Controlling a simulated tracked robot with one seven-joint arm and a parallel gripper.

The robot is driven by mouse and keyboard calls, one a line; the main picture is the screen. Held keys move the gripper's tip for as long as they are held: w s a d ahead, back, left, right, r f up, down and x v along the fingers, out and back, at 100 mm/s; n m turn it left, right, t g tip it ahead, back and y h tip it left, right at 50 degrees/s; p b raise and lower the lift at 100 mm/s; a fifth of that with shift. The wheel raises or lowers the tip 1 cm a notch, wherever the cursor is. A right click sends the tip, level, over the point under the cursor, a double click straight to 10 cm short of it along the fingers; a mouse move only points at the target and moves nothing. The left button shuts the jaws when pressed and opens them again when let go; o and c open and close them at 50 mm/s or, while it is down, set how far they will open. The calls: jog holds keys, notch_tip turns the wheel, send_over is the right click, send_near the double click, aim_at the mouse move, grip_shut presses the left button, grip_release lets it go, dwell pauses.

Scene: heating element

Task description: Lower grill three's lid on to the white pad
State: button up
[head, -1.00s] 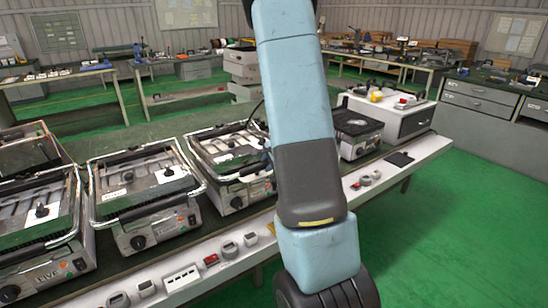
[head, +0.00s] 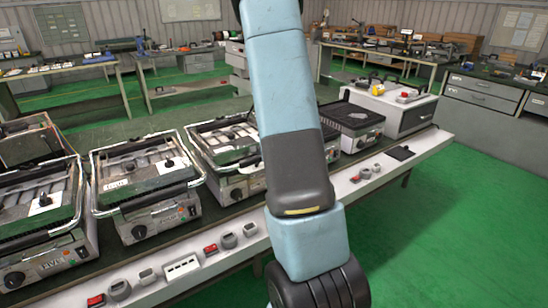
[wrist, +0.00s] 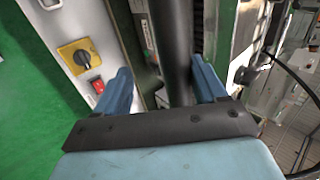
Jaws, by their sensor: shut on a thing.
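My gripper's two blue fingers (wrist: 162,88) stand on either side of a black round bar (wrist: 171,45) in the wrist view, closed on it. The bar looks like a grill lid's handle. In the head view my gripper is not visible. A row of steel grills stands on the bench: one at the left (head: 40,232), one beside it (head: 147,187), one partly behind my arm (head: 222,152) and one right of my arm (head: 358,122). I cannot read which is grill three. Small white patches with black knobs show on the two left grills; I cannot tell which is the white pad.
A white cabinet (head: 400,105) stands at the bench's right end. Switches and sockets line the bench's front edge (head: 180,267). In the wrist view a yellow plate with a black knob (wrist: 80,57) and a red switch (wrist: 97,86) are left of the fingers. Green floor is clear at right.

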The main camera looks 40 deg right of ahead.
jog(key=shift+s+d, duration=0.2)
jog(key=v, duration=1.3)
jog(key=shift+r, duration=0.3)
jog(key=shift+a, duration=0.15)
jog(key=s+a+r+n+g+y, duration=0.1)
jog(key=s+a+r+n+y, duration=0.15)
jog(key=a+r+n, duration=0.55)
jog(key=s+a+r+n+y, duration=0.2)
jog(key=s+a+r, duration=0.15)
jog(key=a, duration=0.75)
jog(key=s+a+r+n+h, duration=0.2)
jog(key=s+a+r+n, duration=0.1)
jog(key=s, duration=0.4)
jog(key=s+a+r+n+g+h, duration=0.1)
jog(key=s+a+r+n+h, duration=0.1)
jog(key=s+n, duration=0.3)
jog(key=shift+s+a+r, duration=0.55)
jog(key=shift+s+r, duration=0.05)
jog(key=shift+s, duration=0.6)
